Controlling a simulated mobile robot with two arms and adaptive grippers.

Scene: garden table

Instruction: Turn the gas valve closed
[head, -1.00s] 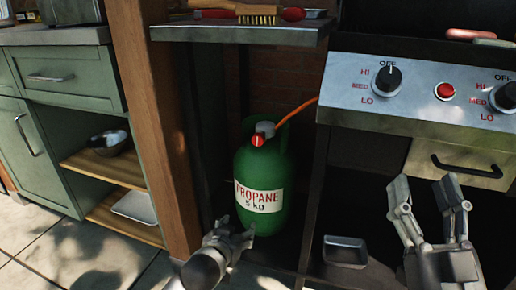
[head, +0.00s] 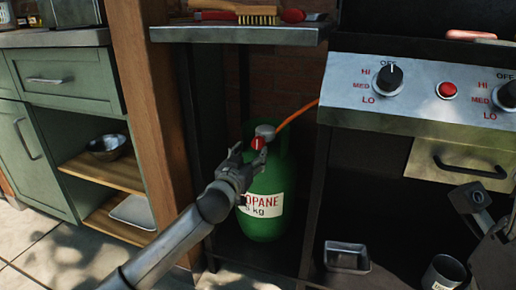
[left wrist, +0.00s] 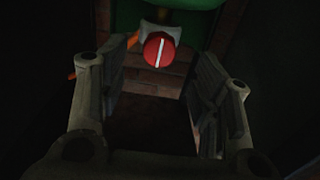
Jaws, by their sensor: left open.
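The gas valve is a round red knob (head: 258,143) with a white stripe, on top of a green propane bottle (head: 266,183) under the side shelf. In the left wrist view the knob (left wrist: 159,50) faces me, its stripe almost upright in the picture. My left gripper (head: 249,155) is open just in front of the valve. In the left wrist view its two fingers (left wrist: 153,92) stand apart at either side, with the knob ahead of the gap; I see no contact. Grey parts of my right arm show at the lower right; its fingers cannot be made out.
An orange hose (head: 298,114) runs from the valve to the grill (head: 425,98) at right. The side shelf (head: 235,34) overhangs the bottle. A wooden post (head: 150,110) stands left. A metal tray (head: 346,257) lies below the grill.

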